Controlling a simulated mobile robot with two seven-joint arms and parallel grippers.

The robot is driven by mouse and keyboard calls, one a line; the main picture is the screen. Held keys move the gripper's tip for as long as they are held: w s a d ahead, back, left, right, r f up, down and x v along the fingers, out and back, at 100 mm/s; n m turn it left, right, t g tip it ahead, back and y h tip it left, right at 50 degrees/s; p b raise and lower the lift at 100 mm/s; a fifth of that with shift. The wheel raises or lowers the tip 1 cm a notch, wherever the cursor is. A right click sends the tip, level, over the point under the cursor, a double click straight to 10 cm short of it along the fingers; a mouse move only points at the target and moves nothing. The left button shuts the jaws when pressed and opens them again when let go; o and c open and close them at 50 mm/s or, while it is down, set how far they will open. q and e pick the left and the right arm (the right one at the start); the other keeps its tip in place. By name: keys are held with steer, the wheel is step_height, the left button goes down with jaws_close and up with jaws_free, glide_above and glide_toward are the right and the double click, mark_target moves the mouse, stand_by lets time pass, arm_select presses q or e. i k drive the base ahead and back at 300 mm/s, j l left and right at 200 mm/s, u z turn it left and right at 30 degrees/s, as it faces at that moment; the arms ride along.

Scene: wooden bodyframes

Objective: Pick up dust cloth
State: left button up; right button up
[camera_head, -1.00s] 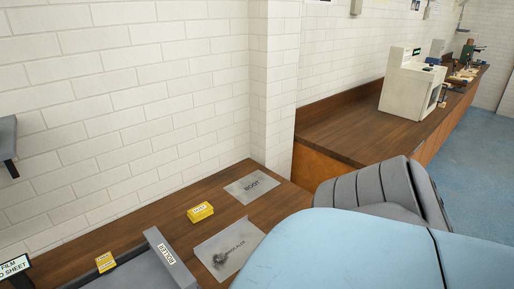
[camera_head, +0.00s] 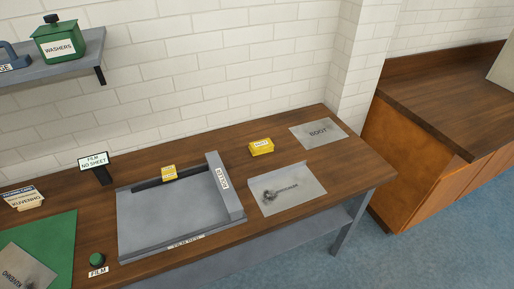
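A small yellow block-like item (camera_head: 262,147) with a white label lies on the wooden bench (camera_head: 235,150), right of the film bed. A second, smaller yellow item (camera_head: 168,172) with a label is at the back edge of the film bed (camera_head: 165,220). The labels are too small to read, so I cannot tell for certain which one is the dust cloth. Neither of my grippers is in view.
A grey roller bar (camera_head: 224,188) stands at the film bed's right end. A grey sheet with a dark mark (camera_head: 287,187) and a sheet marked BOOT (camera_head: 318,133) lie to the right. A shelf (camera_head: 60,62) with a green WASHERS box (camera_head: 59,42) hangs above left.

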mark_target(266, 146)
steer(key=u, duration=1.6)
steer(key=z, duration=1.65)
steer(key=u, duration=0.6)
steer(key=l+u, duration=1.05)
steer(key=k+l+u, duration=0.1)
steer(key=l, duration=0.2)
steer(key=k+l+u, duration=0.15)
steer(key=l, duration=0.2)
steer(key=l+u, duration=0.1)
steer(key=l, duration=0.2)
